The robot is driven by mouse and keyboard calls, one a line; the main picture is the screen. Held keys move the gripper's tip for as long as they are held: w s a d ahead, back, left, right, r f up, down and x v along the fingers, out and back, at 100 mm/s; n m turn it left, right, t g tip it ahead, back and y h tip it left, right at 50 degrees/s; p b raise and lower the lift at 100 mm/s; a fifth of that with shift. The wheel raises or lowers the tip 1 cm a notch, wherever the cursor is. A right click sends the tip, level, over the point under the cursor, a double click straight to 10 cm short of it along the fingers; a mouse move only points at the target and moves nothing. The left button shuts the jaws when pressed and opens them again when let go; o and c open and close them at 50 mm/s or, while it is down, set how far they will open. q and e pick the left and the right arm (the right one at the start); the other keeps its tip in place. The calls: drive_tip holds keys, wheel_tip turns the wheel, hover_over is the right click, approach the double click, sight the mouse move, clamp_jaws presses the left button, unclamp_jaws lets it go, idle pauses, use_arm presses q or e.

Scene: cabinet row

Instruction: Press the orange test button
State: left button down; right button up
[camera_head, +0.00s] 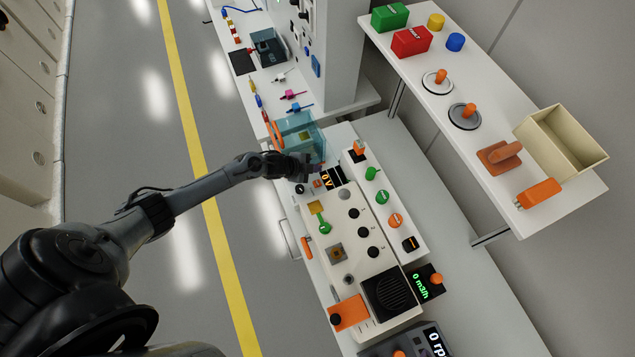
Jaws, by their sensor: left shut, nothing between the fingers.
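My left arm reaches in from the left. Its gripper (304,170) is shut and empty, over the upper end of the cream control panel (345,225). A small orange part (317,183) shows just below the gripper, beside a black display (332,178) reading 0 V. It is too small to tell for sure whether this is the test button, and I cannot tell whether the fingers touch it. The gripper hides part of the panel around it. My right gripper is out of view.
A clear teal box (300,138) stands right behind the gripper. Green and orange knobs, including a green one (372,173), rise from the panel's right strip. A white shelf (450,100) with blocks and a cream bin (562,142) is at right. The floor at left is clear.

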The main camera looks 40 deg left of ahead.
use_arm(q)
drive_tip(key=shift+f, duration=0.1)
drive_tip(key=b, duration=0.7)
hover_over(315, 185)
wheel_tip(315, 185, down, 7)
drive_tip(key=shift+w, duration=0.1)
drive_tip(key=shift+f+b, duration=0.45)
drive_tip(key=shift+f, duration=0.4)
drive_tip(key=shift+f, duration=0.1)
idle(1.0)
drive_tip(key=shift+f+b, duration=0.3)
drive_tip(key=shift+b, duration=0.05)
drive_tip(key=shift+f+b, duration=0.3)
drive_tip(key=shift+f, duration=0.15)
idle(0.6)
drive_tip(key=shift+r, duration=0.1)
idle(0.3)
drive_tip(key=shift+r+p, duration=0.75)
drive_tip(key=shift+p, duration=0.05)
